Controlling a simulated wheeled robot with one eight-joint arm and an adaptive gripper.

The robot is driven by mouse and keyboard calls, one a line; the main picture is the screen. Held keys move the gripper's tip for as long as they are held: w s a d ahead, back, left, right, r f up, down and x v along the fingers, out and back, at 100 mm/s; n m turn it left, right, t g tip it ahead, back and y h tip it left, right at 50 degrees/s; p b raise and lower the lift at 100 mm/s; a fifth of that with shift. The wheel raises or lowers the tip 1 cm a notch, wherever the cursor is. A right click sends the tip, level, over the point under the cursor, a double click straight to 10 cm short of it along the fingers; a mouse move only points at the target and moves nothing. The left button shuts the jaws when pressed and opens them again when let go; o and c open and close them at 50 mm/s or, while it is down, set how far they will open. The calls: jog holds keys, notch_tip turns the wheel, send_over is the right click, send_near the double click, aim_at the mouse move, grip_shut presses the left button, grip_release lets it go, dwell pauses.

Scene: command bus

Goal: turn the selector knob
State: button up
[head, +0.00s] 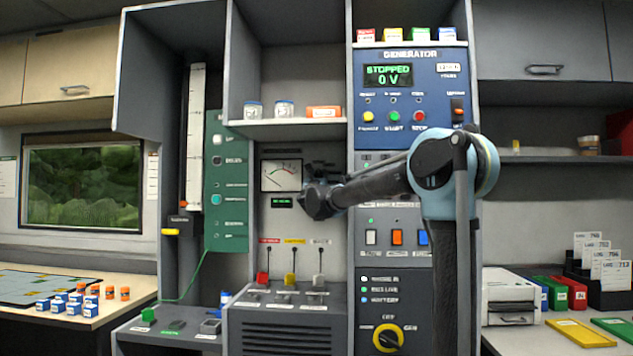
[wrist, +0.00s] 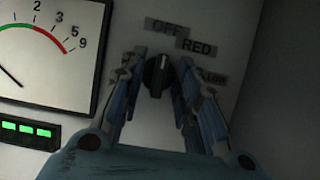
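A small black selector knob (wrist: 157,75) with a light pointer line shows in the wrist view on a pale panel. Its pointer is roughly upright, towards the label "OFF" (wrist: 167,28); a "RED" label (wrist: 196,47) and another label sit to its right. My gripper (wrist: 160,66) has one finger on each side of the knob, with a narrow gap seeming to show on both sides. I cannot tell whether a finger touches it. In the head view my gripper (head: 316,196) is at the panel right of the meter and hides this knob.
A needle meter (head: 281,175) and a green-lit display (head: 282,202) are left of my gripper. Below stand red, yellow and grey levers (head: 290,279). A larger yellow-ringed knob (head: 388,338) is at the lower right.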

grip_shut()
jog(key=shift+a+m, duration=0.1)
jog(key=shift+m, duration=0.4)
jog(key=m+h, duration=0.3)
jog(key=m, duration=0.1)
jog(key=shift+a+m+g, duration=0.1)
jog(key=shift+m+g, duration=0.2)
jog(key=shift+m, duration=0.1)
jog(key=shift+m+g+h, duration=0.3)
jog(key=shift+m+h, duration=0.2)
jog(key=shift+m, duration=0.8)
jog(key=shift+m+g+h, duration=0.3)
jog(key=shift+m+h, duration=0.2)
jog(key=shift+m, duration=1.1)
grip_release()
